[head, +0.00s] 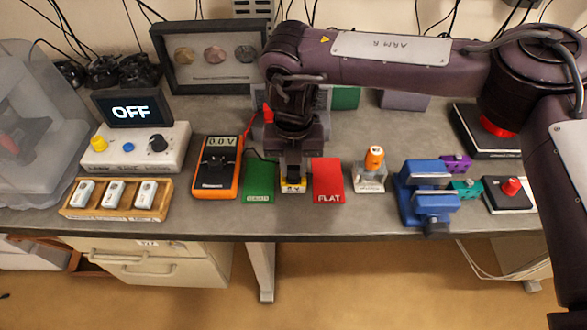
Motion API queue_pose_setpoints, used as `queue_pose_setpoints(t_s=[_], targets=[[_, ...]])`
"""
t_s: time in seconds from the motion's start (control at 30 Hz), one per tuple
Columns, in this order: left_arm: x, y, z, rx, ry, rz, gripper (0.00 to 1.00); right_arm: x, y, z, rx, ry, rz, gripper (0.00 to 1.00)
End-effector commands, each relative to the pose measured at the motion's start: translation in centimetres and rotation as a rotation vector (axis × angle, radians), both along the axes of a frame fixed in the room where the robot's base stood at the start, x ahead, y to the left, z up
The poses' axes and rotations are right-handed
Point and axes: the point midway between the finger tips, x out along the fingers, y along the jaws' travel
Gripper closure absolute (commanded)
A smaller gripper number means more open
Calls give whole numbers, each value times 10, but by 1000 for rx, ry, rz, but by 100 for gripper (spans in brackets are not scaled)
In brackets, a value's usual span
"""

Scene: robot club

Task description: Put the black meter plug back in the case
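My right gripper (292,175) points straight down over the front middle of the bench, between a green panel (259,180) and a red panel (328,181) marked FLAT. A small yellow and white piece (293,187) shows right at its fingertips. I cannot tell whether the fingers are open or hold anything. The orange meter (217,167) reads 0.0 V and lies just left of the green panel, with a red lead running up behind my gripper. I cannot make out the black plug. A grey case-like thing (319,100) behind my arm is mostly hidden. My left gripper is out of view.
A wooden tray (117,199) of white pieces and a white box (136,148) with an OFF screen stand left. An orange-topped holder (371,170), a blue vise (427,195) and a red-button box (509,194) stand right. The bench's front edge is close.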

Motion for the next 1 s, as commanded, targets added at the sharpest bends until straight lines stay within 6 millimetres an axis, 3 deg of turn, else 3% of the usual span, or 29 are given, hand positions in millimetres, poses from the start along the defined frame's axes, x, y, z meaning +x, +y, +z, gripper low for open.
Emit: queue_pose_setpoints(t_s=[0.17, 1.0], targets=[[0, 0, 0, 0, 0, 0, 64, 0, 0, 0, 0, 0, 0, 98], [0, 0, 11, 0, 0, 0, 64, 0, 0, 15, 0, 0, 0, 98]])
